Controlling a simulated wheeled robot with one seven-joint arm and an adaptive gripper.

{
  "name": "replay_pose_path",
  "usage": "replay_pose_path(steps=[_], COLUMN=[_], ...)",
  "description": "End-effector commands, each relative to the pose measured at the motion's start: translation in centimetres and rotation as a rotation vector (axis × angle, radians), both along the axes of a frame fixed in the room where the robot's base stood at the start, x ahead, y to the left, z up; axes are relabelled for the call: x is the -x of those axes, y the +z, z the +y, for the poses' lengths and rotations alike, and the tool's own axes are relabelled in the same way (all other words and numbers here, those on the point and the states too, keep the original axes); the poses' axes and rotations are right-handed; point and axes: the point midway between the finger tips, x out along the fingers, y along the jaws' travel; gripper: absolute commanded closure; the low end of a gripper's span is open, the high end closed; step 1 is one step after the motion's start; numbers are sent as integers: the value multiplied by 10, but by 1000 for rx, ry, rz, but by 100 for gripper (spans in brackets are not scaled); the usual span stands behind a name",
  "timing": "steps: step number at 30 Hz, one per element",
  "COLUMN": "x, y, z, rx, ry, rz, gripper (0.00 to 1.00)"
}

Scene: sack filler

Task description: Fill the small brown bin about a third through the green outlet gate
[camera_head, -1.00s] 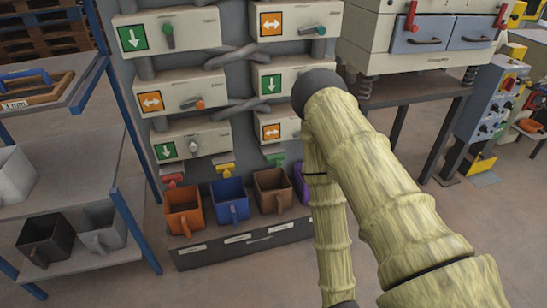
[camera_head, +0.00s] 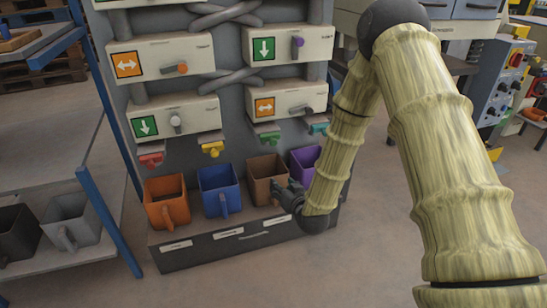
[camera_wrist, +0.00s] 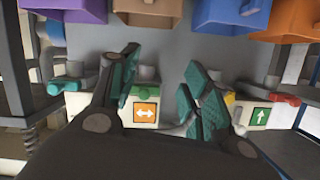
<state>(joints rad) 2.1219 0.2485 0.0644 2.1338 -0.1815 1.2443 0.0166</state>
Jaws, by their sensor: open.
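The brown bin (camera_head: 264,172) stands on the dark base ledge between the blue and purple bins. Its inside looks brown, with no material that I can make out. The green outlet gate (camera_head: 264,139) is on the chute above it. My gripper (camera_head: 284,187) is low at the bin's front right side; the head view does not show whether it touches the bin. In the upside-down wrist view, my gripper (camera_wrist: 163,65) has its two fingers spread with nothing between them. The brown bin (camera_wrist: 150,10) shows at the top edge there, beyond the fingertips.
An orange bin (camera_head: 165,203), a blue bin (camera_head: 218,182) and a purple bin (camera_head: 302,161) stand alongside. Red (camera_head: 150,160), yellow (camera_head: 212,149) and teal (camera_head: 319,129) gates hang nearby. A blue-posted shelf (camera_head: 104,185) is at left. Floor in front is clear.

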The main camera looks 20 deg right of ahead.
Motion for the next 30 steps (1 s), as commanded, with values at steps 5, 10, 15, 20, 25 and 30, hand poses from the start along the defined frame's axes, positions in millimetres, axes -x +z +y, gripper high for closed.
replay_pose_path(steps=[5,10,15,20,25,30], x=[-44,-62,-71,-89,-117,-144], y=[34,61,68,67,66,66], z=[-14,-21,-22,-22,-21,-20], rx=[-18,-27,-29,-29,-29,-29], ry=[-21,-30,-32,-32,-33,-33], rz=[-190,-286,-311,-311,-310,-309], gripper=[52,52,52,52,52,52])
